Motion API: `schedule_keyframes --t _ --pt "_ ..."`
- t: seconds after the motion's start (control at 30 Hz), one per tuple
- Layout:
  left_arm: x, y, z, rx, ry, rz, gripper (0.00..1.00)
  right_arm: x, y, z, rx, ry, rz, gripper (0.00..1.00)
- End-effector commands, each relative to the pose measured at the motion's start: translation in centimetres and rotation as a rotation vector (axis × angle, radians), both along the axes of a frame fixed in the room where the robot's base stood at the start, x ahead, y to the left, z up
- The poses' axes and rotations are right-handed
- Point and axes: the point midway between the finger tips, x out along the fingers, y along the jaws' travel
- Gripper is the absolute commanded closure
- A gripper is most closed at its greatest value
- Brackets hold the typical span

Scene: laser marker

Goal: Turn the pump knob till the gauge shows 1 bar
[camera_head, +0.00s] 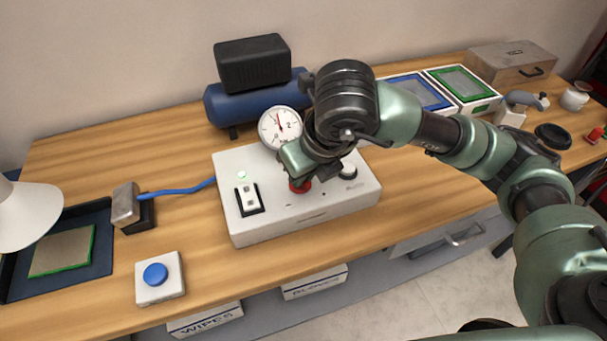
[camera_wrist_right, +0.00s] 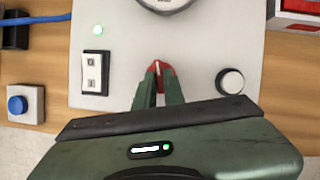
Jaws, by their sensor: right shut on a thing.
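The red pump knob (camera_head: 299,186) sits on the front half of the white control box (camera_head: 325,211). My right gripper (camera_head: 297,178) reaches down over it from the right. In the right wrist view, the two green fingers of my gripper (camera_wrist_right: 158,84) are shut on the red knob (camera_wrist_right: 158,70), whose white mark points away from the gripper. The round white gauge (camera_head: 280,128) stands behind the box. Its red needle points almost straight up, slightly left, and a "2" shows to the right of it. My left gripper is not in view.
A white rocker switch (camera_head: 249,196) and a lit green lamp (camera_head: 241,174) are left of the knob. A black-and-white knob (camera_wrist_right: 230,81) is to its right. A blue compressor (camera_head: 254,101) stands behind. A blue button box (camera_head: 159,277) is at front left.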

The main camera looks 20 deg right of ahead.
Motion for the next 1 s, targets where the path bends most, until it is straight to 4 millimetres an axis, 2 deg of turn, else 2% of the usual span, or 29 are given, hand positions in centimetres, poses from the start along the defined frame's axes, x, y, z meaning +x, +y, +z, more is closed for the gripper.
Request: schedule_keyframes --t 0.33,0.37,0.4,0.43,0.77,0.87,1.0 --pt "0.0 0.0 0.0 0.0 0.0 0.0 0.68 0.1 0.0 0.2 0.002 -0.005 -0.003 1.0" --pt "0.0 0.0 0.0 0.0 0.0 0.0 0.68 0.1 0.0 0.2 0.002 -0.005 -0.003 0.82" --pt "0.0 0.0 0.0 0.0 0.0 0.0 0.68 0.1 0.0 0.2 0.002 -0.005 -0.003 0.71" --pt "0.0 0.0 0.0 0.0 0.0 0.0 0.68 0.1 0.0 0.2 0.002 -0.005 -0.003 0.68" --pt "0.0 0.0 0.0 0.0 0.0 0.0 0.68 0.0 0.0 0.3 0.001 -0.003 -0.001 0.68" --pt "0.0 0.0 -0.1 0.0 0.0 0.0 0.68 -0.3 -0.1 1.2 0.0 -0.005 0.0 0.68" --pt "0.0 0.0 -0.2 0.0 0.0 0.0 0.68 -1.2 -0.3 3.5 0.002 -0.007 0.0 0.68"
